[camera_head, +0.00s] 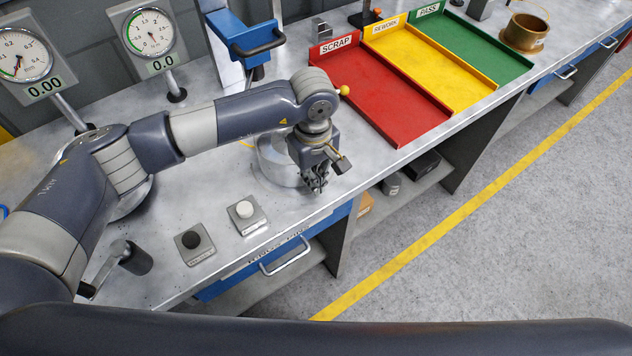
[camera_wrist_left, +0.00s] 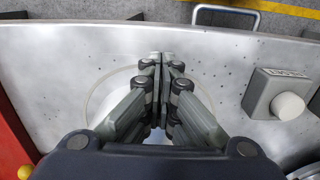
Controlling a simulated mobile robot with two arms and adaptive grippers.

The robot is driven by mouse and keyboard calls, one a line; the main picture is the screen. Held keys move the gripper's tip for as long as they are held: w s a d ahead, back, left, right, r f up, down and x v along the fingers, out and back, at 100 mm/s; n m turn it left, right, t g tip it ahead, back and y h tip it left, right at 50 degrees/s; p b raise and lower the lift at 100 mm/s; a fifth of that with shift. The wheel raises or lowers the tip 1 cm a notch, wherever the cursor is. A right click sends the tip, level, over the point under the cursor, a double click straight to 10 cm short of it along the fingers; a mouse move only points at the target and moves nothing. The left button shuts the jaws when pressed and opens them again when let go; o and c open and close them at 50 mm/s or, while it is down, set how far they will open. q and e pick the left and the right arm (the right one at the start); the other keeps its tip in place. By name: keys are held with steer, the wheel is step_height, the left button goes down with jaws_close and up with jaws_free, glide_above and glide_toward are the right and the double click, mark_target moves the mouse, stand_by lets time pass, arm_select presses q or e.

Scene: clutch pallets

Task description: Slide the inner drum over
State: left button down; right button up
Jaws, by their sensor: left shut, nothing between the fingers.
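My left gripper (camera_head: 320,187) points down at the drum's right front side, low over the bench. In the left wrist view the gripper (camera_wrist_left: 163,62) has its fingertips together with nothing between them. A pale round outline (camera_wrist_left: 98,98) shows around and beneath the fingers there. I cannot tell whether the fingers touch the drum. My right gripper is not in view.
Red SCRAP (camera_head: 362,92), yellow (camera_head: 432,65) and green PASS (camera_head: 480,45) trays lie to the right. A brass pot (camera_head: 525,33) stands beyond. A white-button box (camera_head: 246,214) and a black-button box (camera_head: 194,243) sit at the front left. Two dial gauges (camera_head: 150,33) (camera_head: 22,55) stand behind.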

arm_select(q)
steer(key=w+a+b, duration=0.4)
steer(key=w+b, duration=0.1)
steer(key=w+a+b, duration=0.2)
steer(key=w, duration=0.1)
steer(key=shift+w+a+f+b, duration=0.1)
steer(key=shift+w+f+b, duration=0.1)
steer(key=shift+b, duration=0.1)
steer(key=shift+w+a+r, duration=0.2)
steer(key=shift+w, duration=0.05)
